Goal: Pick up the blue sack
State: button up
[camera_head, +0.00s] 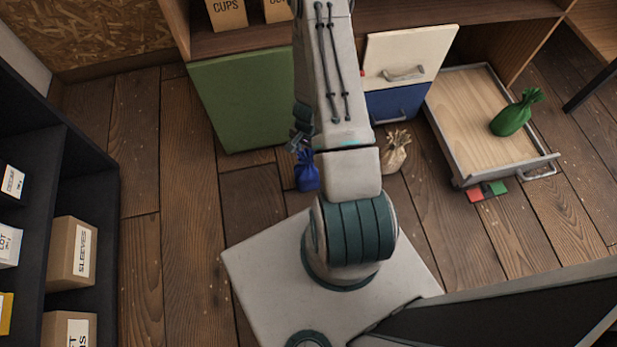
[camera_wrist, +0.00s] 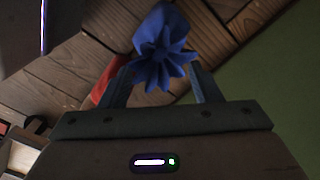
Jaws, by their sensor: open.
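The blue sack (camera_head: 306,172) stands on the plank floor in front of the cabinet, just left of my arm in the head view. In the wrist view, the blue sack (camera_wrist: 162,35) shows its gathered, frilled top toward my gripper (camera_wrist: 160,68). My gripper is open, with one finger on each side of the sack's frilled top. I cannot tell whether either finger touches it. In the head view my gripper is mostly hidden by my arm.
A cream sack (camera_head: 396,155) stands on the floor right of my arm. A green sack (camera_head: 512,115) lies in an open drawer (camera_head: 470,85). A green door (camera_head: 235,103) is left of my arm. Red and green tiles (camera_head: 486,191) lie by the drawer. A dark shelf (camera_head: 75,160) with boxes stands left.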

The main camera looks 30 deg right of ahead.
aim_at(309, 171)
notch_tip(309, 171, down, 8)
jog(key=b, duration=0.3)
jog(key=shift+f+b, duration=0.1)
jog(key=shift+b, duration=0.25)
grip_shut()
dwell(1.2)
